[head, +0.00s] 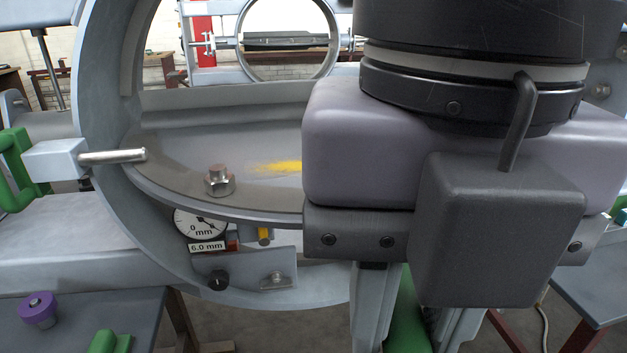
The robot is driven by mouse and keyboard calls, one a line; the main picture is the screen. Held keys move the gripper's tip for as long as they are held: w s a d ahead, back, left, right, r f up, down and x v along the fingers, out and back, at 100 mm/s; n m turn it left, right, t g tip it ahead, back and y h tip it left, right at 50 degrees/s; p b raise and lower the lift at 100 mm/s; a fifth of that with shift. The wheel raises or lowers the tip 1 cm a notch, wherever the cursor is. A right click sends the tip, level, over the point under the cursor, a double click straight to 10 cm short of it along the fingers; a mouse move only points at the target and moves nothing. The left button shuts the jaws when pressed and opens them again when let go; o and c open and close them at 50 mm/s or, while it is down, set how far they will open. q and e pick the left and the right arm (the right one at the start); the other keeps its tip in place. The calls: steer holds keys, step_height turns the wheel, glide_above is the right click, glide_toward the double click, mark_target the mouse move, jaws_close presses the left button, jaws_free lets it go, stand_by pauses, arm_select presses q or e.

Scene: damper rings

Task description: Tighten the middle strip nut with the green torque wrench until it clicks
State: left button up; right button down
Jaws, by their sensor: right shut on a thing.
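My right gripper (410,322) fills the right half of the head view, its fingers pointing down. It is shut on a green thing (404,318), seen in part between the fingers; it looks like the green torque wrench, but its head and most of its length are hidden. A hex nut on a stud (219,181) stands on the inner lower part of the large grey ring (110,215). A smaller nut (277,279) sits on a bracket below the ring. I cannot tell which nut is the middle strip nut; my gripper hides the ring's right part. My left gripper is out of view.
A dial gauge (200,222) with a 6.0 mm label sits under the ring's inner edge. A metal rod (115,156) in a pale block with a green handle (14,170) juts in at left. A purple knob (38,309) stands on the bench at lower left.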

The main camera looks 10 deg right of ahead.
steer(key=shift+r+p, duration=0.8)
steer(key=shift+r, duration=0.65)
stand_by(0.5)
